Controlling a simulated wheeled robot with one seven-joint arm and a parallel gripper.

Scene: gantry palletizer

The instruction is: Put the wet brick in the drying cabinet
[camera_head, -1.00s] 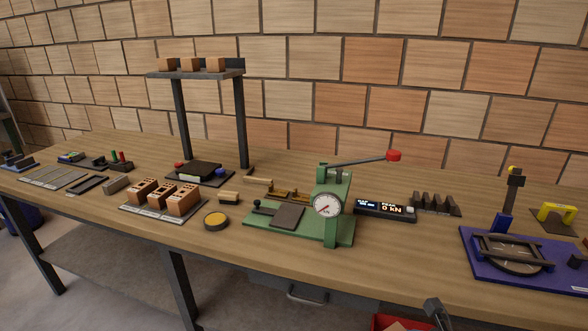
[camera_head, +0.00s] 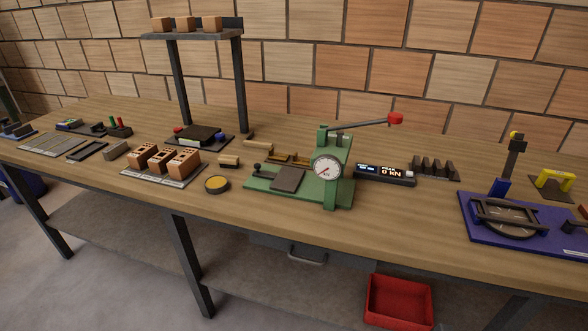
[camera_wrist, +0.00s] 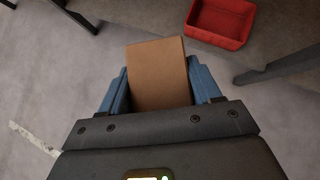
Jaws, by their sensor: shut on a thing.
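My gripper (camera_wrist: 160,85) is in the wrist view, with one blue finger on each side of a plain brown brick (camera_wrist: 157,62). It is shut on this brick and holds it above the grey floor. The brick's flat face shows evenly coloured; I cannot tell from its look whether it is wet. The lower end of the brick is hidden by the gripper body. My gripper is not in the head view. I see no drying cabinet in either view.
A long wooden bench (camera_head: 390,220) carries a green press (camera_head: 338,165), several bricks with holes (camera_head: 180,160), a raised shelf (camera_head: 205,35) and a blue-based device (camera_head: 530,235). A red bin (camera_head: 400,302) stands low in front; it also shows in the wrist view (camera_wrist: 221,20).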

